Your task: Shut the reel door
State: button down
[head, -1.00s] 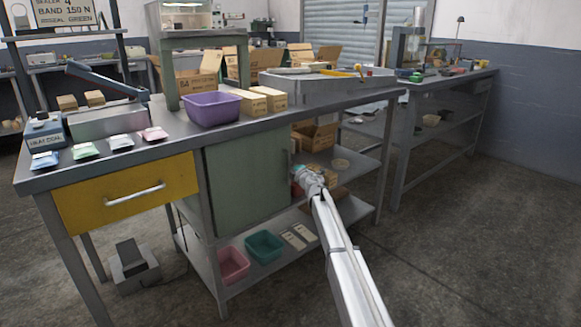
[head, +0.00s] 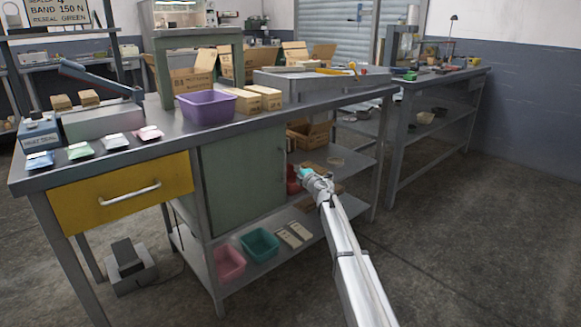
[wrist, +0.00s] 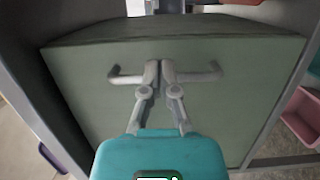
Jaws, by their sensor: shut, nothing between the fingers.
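The green reel door (head: 240,180) is under the bench, to the right of the yellow drawer; I cannot tell whether it is fully closed. Its face fills much of the wrist view (wrist: 75,95). A bar handle (wrist: 205,76) lies across it near its upper edge there, partly hidden by my fingers. My gripper (wrist: 160,70) is shut and empty, its tips in front of the middle of the handle; contact is unclear. In the head view my gripper (head: 303,172) is just right of the door's right edge.
A red object (head: 293,181) stands beside the door's right edge, partly behind my gripper. The lower shelf holds a pink bin (head: 229,263), a teal bin (head: 260,243) and flat packs (head: 293,235). A purple bin (head: 206,105) is on the bench. The floor at right is clear.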

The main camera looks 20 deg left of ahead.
jog(key=w+d+v, duration=0.1)
jog(key=v, duration=0.6)
jog(key=shift+d, duration=0.3)
jog(key=s+d+m+t+h+p, duration=0.3)
jog(key=d+m+h, duration=1)
jog(key=d, duration=1.1)
jog(key=s+d+f+m+g+h, duration=0.25)
jog(key=s+d+m, duration=0.2)
jog(key=d, duration=0.25)
jog(key=s+d+f+m+g+h, duration=0.1)
jog(key=s+d+f+m+g, duration=0.1)
jog(key=s+d+f+m, duration=0.35)
jog(key=s+d+f+m+g+y+p, duration=0.1)
jog(key=s+d+f+m+g+y, duration=0.15)
jog(key=s+g, duration=0.75)
jog(key=s+d+f+m+g+y+p, duration=0.1)
jog(key=s+d+f+m, duration=0.15)
jog(key=s, duration=1.55)
notch_tip(320, 180, up, 37)
jog(key=n+p, duration=0.1)
jog(key=p, duration=3.6)
jog(key=shift+d+p, duration=0.2)
jog(key=shift+p, duration=0.15)
